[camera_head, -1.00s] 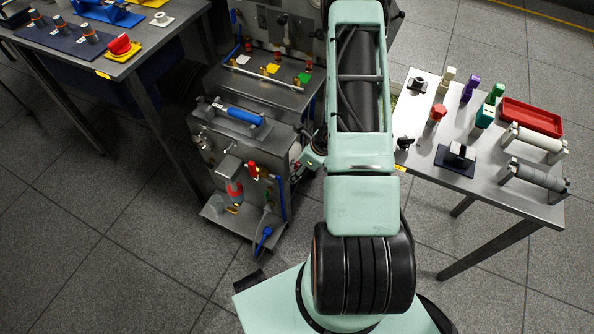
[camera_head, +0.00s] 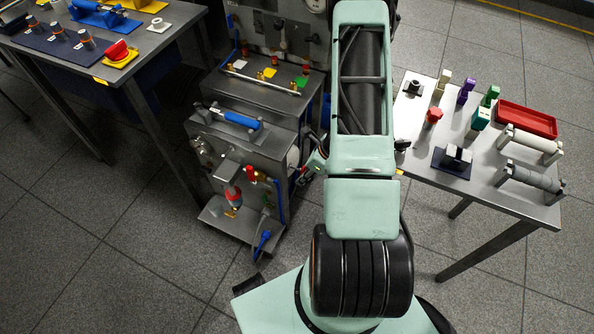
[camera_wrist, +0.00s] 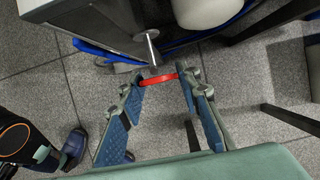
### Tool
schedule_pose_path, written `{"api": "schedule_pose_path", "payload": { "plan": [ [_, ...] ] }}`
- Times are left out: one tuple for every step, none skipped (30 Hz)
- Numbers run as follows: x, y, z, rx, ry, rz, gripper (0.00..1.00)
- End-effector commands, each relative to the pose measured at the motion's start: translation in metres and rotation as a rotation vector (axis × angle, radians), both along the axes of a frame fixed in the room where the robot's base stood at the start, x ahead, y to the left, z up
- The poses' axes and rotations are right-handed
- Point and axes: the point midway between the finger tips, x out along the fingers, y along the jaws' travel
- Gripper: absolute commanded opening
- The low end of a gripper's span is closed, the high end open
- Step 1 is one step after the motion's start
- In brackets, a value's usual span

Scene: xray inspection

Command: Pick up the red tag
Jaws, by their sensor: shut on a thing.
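The red tag (camera_wrist: 158,79) shows in the wrist view as a thin red strip between the two fingertips. My gripper (camera_wrist: 161,82) has blue-padded fingers and is shut on the tag, which spans the space between the tips. A metal peg (camera_wrist: 151,45) sticks out from a grey panel just above the tag in the picture. The peg's end is close to the tag; I cannot tell whether they touch. In the head view my arm hides most of the gripper.
A grey metal cart (camera_head: 250,170) with valves and a blue handle stands left of my arm. A table (camera_head: 490,200) at right holds a red tray (camera_head: 526,119) and several small parts. Another table (camera_head: 125,75) stands at left. Floor in front is clear.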

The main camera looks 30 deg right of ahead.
Motion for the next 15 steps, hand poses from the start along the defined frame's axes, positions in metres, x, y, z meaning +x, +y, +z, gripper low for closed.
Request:
{"api": "schedule_pose_path", "payload": {
  "plan": [
    [-0.009, -0.007, 0.0, 0.0, 0.003, -0.004, 0.18],
    [-0.009, -0.007, 0.008, -0.001, -0.002, 0.0, 0.18],
    [-0.006, -0.007, 0.02, -0.001, -0.005, 0.002, 0.18],
    [-0.006, -0.007, 0.027, -0.002, -0.004, 0.003, 0.18],
    [-0.007, -0.006, 0.034, -0.002, -0.004, 0.003, 0.18],
    [-0.007, -0.006, 0.044, -0.002, -0.004, 0.003, 0.18],
    [-0.006, -0.007, 0.051, -0.002, -0.004, 0.002, 0.18],
    [-0.007, -0.007, 0.058, -0.002, -0.004, 0.003, 0.18],
    [-0.007, -0.006, 0.068, -0.002, -0.004, 0.002, 0.18],
    [-0.007, -0.006, 0.075, -0.003, -0.003, 0.003, 0.18],
    [-0.007, -0.006, 0.082, -0.002, -0.004, 0.002, 0.18],
    [-0.007, -0.006, 0.091, -0.003, -0.003, 0.003, 0.18],
    [-0.007, -0.006, 0.098, -0.003, -0.003, 0.003, 0.18],
    [-0.007, -0.006, 0.104, -0.003, -0.003, 0.003, 0.18],
    [-0.007, -0.006, 0.111, -0.002, -0.003, 0.002, 0.18]
  ]
}}
